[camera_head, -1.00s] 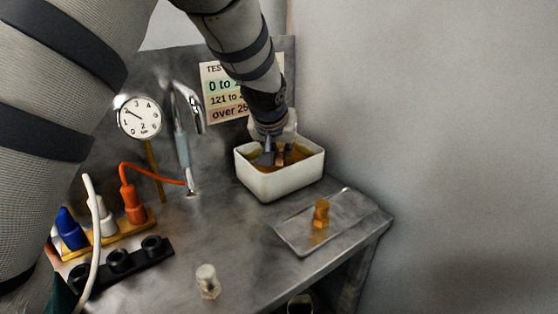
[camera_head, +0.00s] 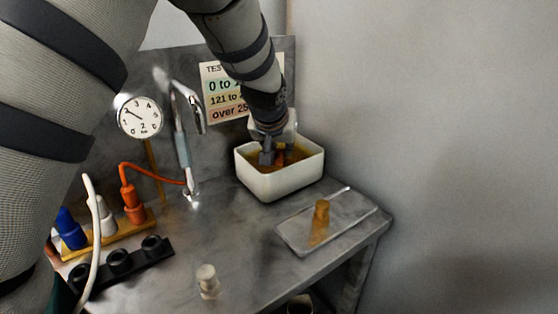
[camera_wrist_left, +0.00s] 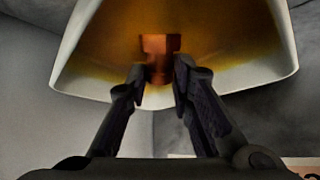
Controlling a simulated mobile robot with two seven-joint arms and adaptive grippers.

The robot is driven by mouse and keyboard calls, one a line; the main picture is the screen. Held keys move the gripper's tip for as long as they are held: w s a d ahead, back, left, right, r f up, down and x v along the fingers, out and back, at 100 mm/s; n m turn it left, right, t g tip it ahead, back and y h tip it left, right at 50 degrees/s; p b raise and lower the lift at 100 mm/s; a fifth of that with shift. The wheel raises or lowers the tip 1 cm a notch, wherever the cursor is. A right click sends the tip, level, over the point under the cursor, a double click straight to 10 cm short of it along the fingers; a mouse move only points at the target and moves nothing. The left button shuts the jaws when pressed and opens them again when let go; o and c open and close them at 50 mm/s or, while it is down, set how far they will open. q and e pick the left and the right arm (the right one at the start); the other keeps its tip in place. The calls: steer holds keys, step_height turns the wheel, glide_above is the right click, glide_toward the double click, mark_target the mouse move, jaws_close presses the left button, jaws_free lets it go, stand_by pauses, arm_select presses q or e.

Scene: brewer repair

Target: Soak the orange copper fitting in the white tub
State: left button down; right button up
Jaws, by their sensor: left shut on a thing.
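The white tub (camera_head: 270,185) stands at the back right of the bench, with amber-brown liquid in it. My left gripper (camera_head: 275,157) reaches down into the tub from above. In the left wrist view my left gripper (camera_wrist_left: 157,80) is shut on the orange copper fitting (camera_wrist_left: 158,48), which sits between its fingertips inside the tub. How deep the fitting is in the liquid is hard to tell. My right gripper is not in view.
A grey tray (camera_head: 290,235) with a brass-coloured piece (camera_head: 321,212) lies in front of the tub, near the bench's right edge. A pale cap (camera_head: 207,281) stands at the front. A gauge (camera_head: 139,117), a tap (camera_head: 183,140) and coloured plugs (camera_head: 133,205) are on the left.

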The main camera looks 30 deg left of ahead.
mark_target(280, 150)
arm_select(q)
step_height(280, 150, up, 3)
steer(key=shift+r+p, duration=0.15)
steer(key=shift+p, duration=0.2)
step_height(280, 150, up, 7)
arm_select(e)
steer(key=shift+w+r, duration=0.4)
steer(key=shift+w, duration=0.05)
arm_select(q)
steer(key=shift+f, duration=0.2)
stand_by(1.8)
step_height(280, 150, up, 4)
stand_by(0.4)
steer(key=shift+f, duration=0.1)
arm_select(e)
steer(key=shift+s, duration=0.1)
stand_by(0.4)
